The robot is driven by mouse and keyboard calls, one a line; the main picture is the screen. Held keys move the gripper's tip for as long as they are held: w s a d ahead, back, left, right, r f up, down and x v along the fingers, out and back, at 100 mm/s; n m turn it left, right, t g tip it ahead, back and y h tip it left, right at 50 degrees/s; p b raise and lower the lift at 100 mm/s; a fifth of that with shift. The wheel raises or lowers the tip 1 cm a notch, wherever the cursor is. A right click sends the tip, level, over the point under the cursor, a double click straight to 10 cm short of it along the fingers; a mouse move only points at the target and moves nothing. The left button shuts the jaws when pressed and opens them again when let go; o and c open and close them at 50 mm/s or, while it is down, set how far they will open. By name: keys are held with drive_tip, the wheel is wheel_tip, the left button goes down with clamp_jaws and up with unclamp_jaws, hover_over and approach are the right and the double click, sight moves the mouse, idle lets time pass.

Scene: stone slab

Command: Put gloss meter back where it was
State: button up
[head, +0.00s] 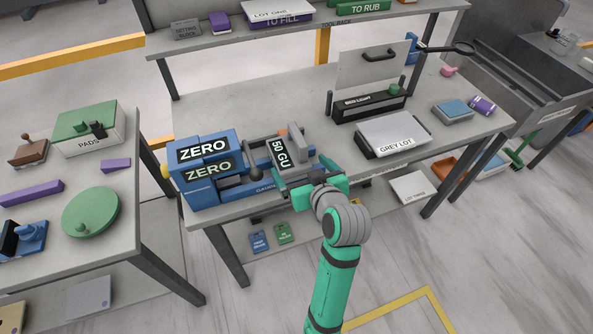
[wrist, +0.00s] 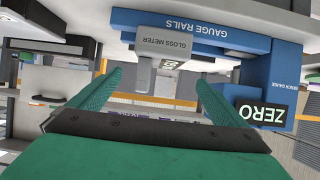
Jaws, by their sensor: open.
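The gloss meter (wrist: 155,52) shows in the wrist view as a grey block with its name on a pale label, against the blue gauge rails (wrist: 215,32). In the head view, a grey unit reading "50 GU" (head: 281,153) sits on the blue rails at the bench's front left; it appears to be the same meter. My gripper (head: 306,179) is open at the near right end of the rails. In the wrist view the green fingers (wrist: 158,80) stand apart with the meter beyond their tips. I cannot tell whether they touch it.
A blue bench gauge (head: 207,170) reading "ZERO" stands left of the meter. The bench (head: 240,100) is clear behind the gauge. A side table with a pads box (head: 88,132) is at left.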

drive_tip(key=s+a+f+m+t+h, duration=0.25)
drive_tip(key=s+f+m, duration=0.25)
drive_tip(key=s+f, duration=1)
drive_tip(key=s+r+n+h, duration=0.1)
drive_tip(key=s+r, duration=0.2)
drive_tip(key=s, duration=2)
drive_tip(key=shift+a+t, duration=0.35)
drive_tip(key=shift+a, duration=0.05)
drive_tip(key=shift+h, duration=0.25)
